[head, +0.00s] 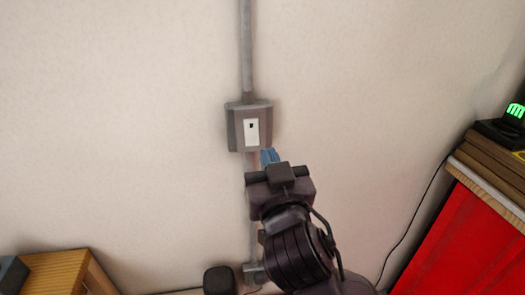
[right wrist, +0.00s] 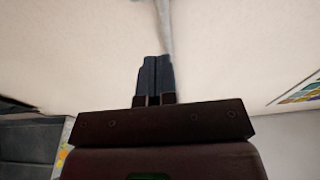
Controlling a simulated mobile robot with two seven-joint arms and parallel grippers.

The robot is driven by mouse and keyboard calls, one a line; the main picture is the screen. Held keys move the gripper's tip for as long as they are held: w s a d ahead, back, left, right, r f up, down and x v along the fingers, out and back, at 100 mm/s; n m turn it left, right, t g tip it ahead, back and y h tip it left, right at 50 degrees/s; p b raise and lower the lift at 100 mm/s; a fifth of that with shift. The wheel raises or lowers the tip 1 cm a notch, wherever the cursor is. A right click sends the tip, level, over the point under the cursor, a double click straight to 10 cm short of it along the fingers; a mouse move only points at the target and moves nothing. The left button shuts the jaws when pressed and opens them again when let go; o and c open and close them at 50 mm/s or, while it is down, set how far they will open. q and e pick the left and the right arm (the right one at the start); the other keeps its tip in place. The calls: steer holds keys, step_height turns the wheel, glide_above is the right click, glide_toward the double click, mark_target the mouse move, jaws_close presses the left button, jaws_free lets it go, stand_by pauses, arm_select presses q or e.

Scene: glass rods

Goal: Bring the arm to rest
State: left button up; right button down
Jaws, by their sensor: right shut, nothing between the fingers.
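My right gripper (head: 269,157) is raised in front of the pale wall in the head view, with its blue fingertips just below a wall switch box (head: 250,126). In the right wrist view the two dark blue fingers (right wrist: 154,78) lie side by side, shut with nothing between them. I cannot tell whether the fingertips touch the wall. My left gripper is not in view.
A grey conduit (head: 246,45) runs down the wall to the switch box. A wooden piece of furniture (head: 70,272) stands at lower left. At right are a red panel (head: 465,245), stacked wooden boards (head: 490,175) and a black device with a green display (head: 514,112).

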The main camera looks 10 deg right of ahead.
steer(key=w+d+f+n+g+y, duration=0.1)
steer(key=d+f+n+g+y, duration=0.1)
steer(key=f, duration=0.8)
steer(key=w+d+f+n+g+y, duration=0.1)
steer(key=w+d+f+n+y, duration=0.15)
steer(key=f, duration=0.75)
steer(key=s+d+f+m+g+h, duration=0.1)
steer(key=s+d+f+g+h, duration=0.1)
steer(key=s+d+f, duration=0.5)
steer(key=s+d+f+m+g+h, duration=0.2)
steer(key=s+d+f, duration=0.4)
steer(key=s+f, duration=0.4)
step_height(320, 180, down, 4)
steer(key=shift+s+d+f+g+h+b, duration=0.1)
steer(key=shift+s+d+g+h+b, duration=0.25)
steer(key=shift+g, duration=0.25)
steer(key=shift+m, duration=0.25)
